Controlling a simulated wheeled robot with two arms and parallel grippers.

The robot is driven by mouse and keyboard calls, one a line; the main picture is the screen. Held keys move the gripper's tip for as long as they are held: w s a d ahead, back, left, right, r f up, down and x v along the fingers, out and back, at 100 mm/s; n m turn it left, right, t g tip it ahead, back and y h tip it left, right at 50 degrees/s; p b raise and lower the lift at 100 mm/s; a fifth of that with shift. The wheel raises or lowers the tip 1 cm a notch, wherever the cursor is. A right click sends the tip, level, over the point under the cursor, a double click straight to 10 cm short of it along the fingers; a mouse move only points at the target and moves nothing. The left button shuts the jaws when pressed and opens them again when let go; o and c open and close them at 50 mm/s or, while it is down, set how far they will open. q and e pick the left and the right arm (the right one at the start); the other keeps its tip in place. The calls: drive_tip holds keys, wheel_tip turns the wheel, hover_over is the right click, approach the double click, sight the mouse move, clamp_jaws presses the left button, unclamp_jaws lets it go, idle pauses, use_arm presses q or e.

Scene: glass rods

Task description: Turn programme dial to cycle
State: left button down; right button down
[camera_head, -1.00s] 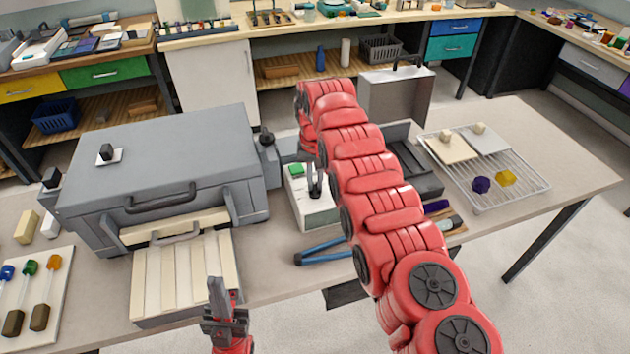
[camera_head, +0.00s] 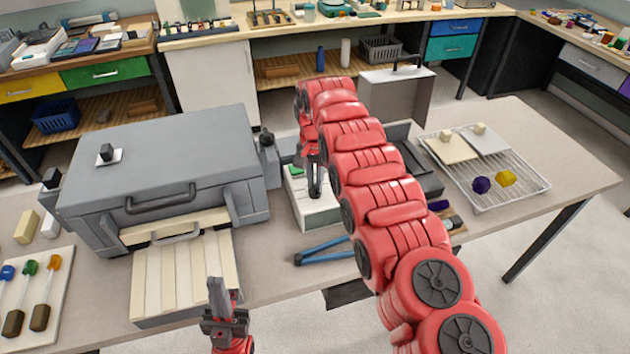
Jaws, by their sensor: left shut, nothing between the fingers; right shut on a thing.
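A white control box (camera_head: 318,217) with a green patch (camera_head: 296,170) on its top stands right of the grey kiln (camera_head: 165,160). My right gripper (camera_head: 315,192) reaches down onto the top of this box. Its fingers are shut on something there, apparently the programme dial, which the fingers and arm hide. How the dial is turned cannot be seen. My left gripper (camera_head: 218,285) is shut and empty, pointing up in front of the kiln's slatted front shelf.
Blue-handled pliers (camera_head: 322,252) lie in front of the control box. A wire rack (camera_head: 510,190) with tiles and purple and yellow lumps stands at right. A board (camera_head: 35,300) with coloured rods lies at left. My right arm covers the table's middle.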

drive_tip(key=shift+s+f, duration=0.1)
drive_tip(key=c, duration=0.9)
unclamp_jaws()
wheel_tip(320, 180, up, 5)
drive_tip(key=shift+f+p, duration=0.15)
drive_tip(key=shift+p, duration=0.75)
wheel_tip(320, 180, up, 13)
drive_tip(key=p, duration=1.3)
drive_tip(key=shift+f, duration=0.1)
